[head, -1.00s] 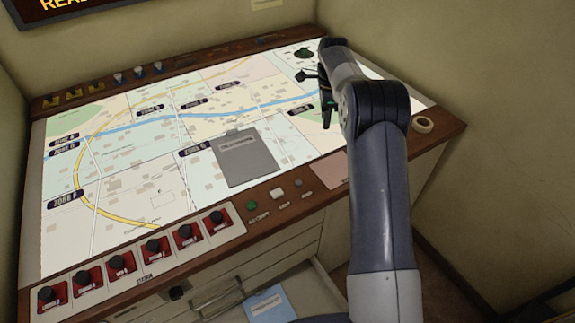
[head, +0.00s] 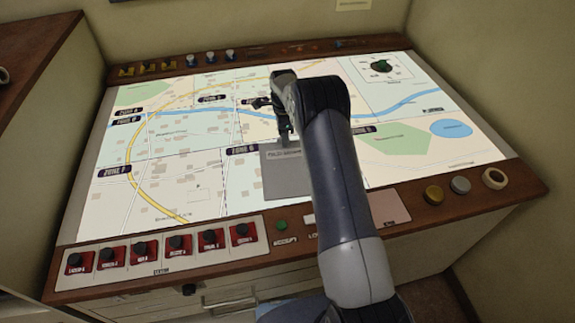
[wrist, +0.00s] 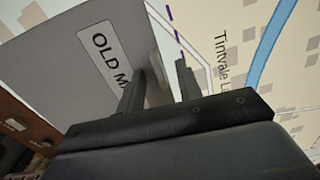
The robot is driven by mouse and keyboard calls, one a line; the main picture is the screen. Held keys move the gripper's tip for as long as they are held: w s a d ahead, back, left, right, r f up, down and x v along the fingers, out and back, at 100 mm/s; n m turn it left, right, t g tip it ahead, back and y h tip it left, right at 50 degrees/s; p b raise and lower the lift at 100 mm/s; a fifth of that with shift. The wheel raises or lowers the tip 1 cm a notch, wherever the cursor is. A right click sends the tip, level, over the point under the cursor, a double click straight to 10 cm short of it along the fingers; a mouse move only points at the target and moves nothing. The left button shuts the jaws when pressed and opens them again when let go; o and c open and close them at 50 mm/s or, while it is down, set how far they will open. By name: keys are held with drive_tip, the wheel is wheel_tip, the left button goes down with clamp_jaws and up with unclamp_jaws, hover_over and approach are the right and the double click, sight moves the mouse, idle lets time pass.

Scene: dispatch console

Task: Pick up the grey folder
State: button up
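The grey folder (head: 283,182) lies on the lit map table, partly hidden behind my arm in the head view. In the wrist view the grey folder (wrist: 62,55) fills the upper left, with a white label reading "OLD M", the rest hidden by a finger. My gripper (head: 284,138) is at the folder's far edge in the head view. In the wrist view the two fingers of my gripper (wrist: 168,68) stand apart near the folder's edge. I cannot tell whether they touch the folder.
Red station switches (head: 158,247) line the front left of the console. Round knobs (head: 433,194) and a tape roll (head: 495,179) sit at the front right. A drawer (head: 230,300) is below the front edge.

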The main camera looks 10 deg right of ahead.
drive_tip(key=shift+c, duration=0.5)
clamp_jaws()
